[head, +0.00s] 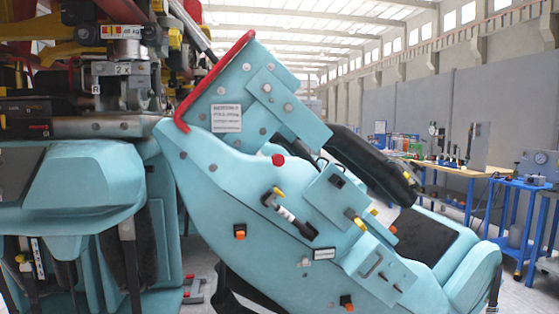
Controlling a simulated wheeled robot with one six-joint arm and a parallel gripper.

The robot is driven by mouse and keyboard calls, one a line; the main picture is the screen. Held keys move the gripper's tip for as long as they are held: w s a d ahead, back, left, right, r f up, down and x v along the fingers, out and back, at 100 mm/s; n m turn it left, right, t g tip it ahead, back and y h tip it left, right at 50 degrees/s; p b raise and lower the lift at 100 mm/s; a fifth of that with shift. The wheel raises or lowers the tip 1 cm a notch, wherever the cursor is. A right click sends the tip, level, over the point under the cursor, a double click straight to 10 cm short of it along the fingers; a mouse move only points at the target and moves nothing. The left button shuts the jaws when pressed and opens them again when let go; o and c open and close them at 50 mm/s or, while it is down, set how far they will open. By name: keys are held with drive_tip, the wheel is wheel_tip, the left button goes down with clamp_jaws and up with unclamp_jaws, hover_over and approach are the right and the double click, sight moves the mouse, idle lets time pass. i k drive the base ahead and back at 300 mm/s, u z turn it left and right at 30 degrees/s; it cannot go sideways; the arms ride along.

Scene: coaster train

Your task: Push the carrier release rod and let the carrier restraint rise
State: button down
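A light-blue coaster seat carrier (235,195) fills the middle of the head view, tilted back. A black padded bar (370,165), which looks like the restraint, slopes down over the seat toward the right. A short rod with a pale sleeve and a dark end (292,217) sits on the carrier's side, beside a yellow tip. I cannot tell for certain whether it is the release rod. A grey-blue side plate (340,197) with a yellow-tipped pin lies to its right. My gripper does not show in this view.
A red bar (215,80) edges the carrier's upper back. Another blue seat unit (80,185) and metal machinery (125,85) crowd the left. Workbenches (465,170) with tools stand at the right. Some grey floor shows between them and the carrier.

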sight(278, 160)
drive_tip(key=z, duration=0.45)
drive_tip(key=i, duration=1.2)
drive_tip(key=u, duration=0.5)
